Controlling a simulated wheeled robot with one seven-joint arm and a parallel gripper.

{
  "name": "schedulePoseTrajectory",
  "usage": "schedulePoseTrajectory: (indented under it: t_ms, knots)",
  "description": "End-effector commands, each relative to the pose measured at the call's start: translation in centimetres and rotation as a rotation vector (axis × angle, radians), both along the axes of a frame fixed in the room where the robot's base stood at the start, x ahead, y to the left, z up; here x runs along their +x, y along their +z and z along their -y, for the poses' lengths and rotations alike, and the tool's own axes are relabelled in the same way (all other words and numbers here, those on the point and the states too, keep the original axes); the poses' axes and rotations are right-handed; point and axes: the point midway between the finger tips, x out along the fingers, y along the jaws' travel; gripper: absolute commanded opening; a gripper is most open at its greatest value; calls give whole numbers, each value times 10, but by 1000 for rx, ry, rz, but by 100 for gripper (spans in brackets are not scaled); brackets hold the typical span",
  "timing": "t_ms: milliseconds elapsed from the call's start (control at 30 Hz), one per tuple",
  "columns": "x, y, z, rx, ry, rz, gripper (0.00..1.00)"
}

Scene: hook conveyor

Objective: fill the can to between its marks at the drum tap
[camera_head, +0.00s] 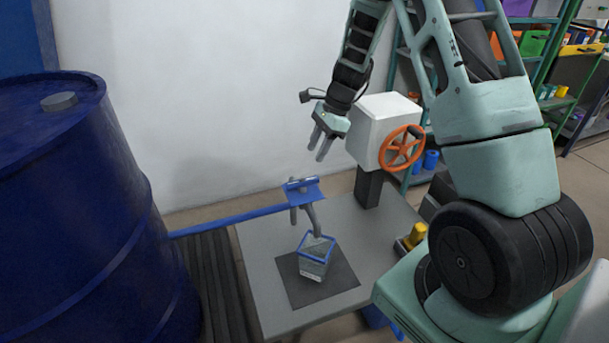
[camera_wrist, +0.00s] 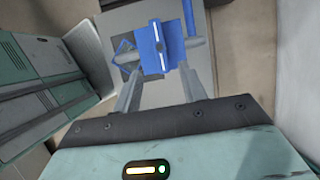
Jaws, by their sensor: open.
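A clear can with a blue rim (camera_head: 313,268) stands on a dark square mat (camera_head: 340,278) on the grey table. The tap (camera_head: 300,189), with a blue lever on top, sits at the end of a blue pipe above the can, its spout bent down towards the can's mouth. The blue drum (camera_head: 70,210) stands at the left. My gripper (camera_head: 323,147) is open and empty, above the tap and apart from it. In the wrist view the tap's blue lever (camera_wrist: 153,48) lies beyond my fingers (camera_wrist: 158,88). The can's marks and fill level are too small to read.
A white box with an orange handwheel (camera_head: 401,148) stands on a dark post at the table's back right. The blue pipe (camera_head: 225,222) runs from drum to tap. A yellow object (camera_head: 417,235) lies beside the table's right edge. Shelves stand at the back right.

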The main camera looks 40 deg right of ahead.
Motion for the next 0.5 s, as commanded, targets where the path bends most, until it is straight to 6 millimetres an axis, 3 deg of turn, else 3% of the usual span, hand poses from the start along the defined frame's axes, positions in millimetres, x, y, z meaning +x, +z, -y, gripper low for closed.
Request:
schedulePoseTrajectory:
  t_ms: [200, 500]
  knots:
    - [4, -44, -18, 2, 1, -4, 42]
    - [8, -80, -32, 0, 2, -1, 42]
